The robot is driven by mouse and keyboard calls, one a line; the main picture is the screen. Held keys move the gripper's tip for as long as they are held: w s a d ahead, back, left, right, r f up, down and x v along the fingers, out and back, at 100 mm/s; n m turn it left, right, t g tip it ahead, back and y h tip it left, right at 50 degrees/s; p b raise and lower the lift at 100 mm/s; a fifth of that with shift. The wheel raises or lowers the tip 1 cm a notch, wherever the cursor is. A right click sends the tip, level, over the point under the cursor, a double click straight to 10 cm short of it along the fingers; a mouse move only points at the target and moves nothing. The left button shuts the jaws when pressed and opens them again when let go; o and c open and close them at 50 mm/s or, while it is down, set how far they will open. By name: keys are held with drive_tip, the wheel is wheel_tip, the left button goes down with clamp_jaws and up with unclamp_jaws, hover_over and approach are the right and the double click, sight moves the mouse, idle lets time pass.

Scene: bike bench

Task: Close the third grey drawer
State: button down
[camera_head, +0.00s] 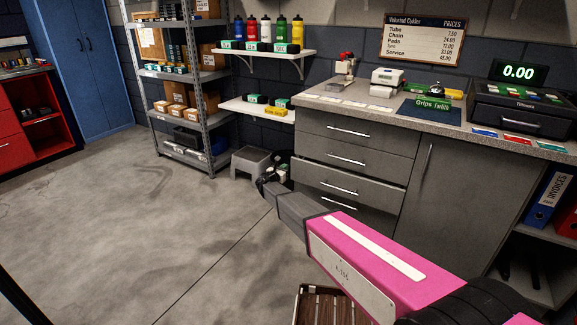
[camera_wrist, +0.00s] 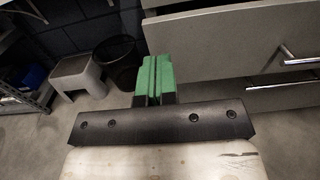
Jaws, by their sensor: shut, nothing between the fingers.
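The third grey drawer (camera_head: 350,183) is in the stack under the counter in the head view. It stands out a little from the drawers above it. Its bar handle (camera_head: 338,189) runs across the front. In the wrist view a grey drawer front (camera_wrist: 225,42), likely this drawer, fills the upper right, with its handle (camera_wrist: 300,59) at the right edge. My gripper (camera_head: 264,184) is at the left end of the drawer stack. Its green fingertips (camera_wrist: 154,80) are together and empty, near that front's left edge. I cannot tell whether they touch it.
A grey step stool (camera_head: 250,160) and a black bin (camera_wrist: 118,58) stand left of the drawers. A metal shelf rack (camera_head: 185,90) is further left. A slatted wooden crate (camera_head: 330,306) is on the floor, partly hidden by my arm. The floor at left is clear.

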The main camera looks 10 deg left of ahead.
drive_tip(key=v, duration=0.5)
drive_tip(key=shift+s+a, duration=0.1)
drive_tip(key=shift+s, duration=0.2)
drive_tip(key=c, duration=1.6)
unclamp_jaws()
drive_tip(key=shift+s+a, duration=0.1)
drive_tip(key=shift+s, duration=0.1)
drive_tip(key=shift+c, duration=0.2)
drive_tip(key=o, duration=0.5)
drive_tip(key=shift+s, duration=0.1)
drive_tip(key=shift+c, duration=0.2)
drive_tip(key=s+d+f+m+g+h, duration=0.1)
drive_tip(key=s+d+f+m+h, duration=0.15)
drive_tip(key=d+m, duration=0.55)
drive_tip(key=s+d+f+m+g+h, duration=0.1)
drive_tip(key=d+f+m+h, duration=0.15)
drive_tip(key=d+m, duration=0.5)
drive_tip(key=s+d+f+m+g+h, duration=0.1)
drive_tip(key=s+d+f+m+h, duration=0.15)
drive_tip(key=d+m, duration=0.5)
drive_tip(key=x, duration=0.9)
drive_tip(key=shift+w+d+f, duration=0.25)
drive_tip(key=shift+w, duration=0.15)
clamp_jaws()
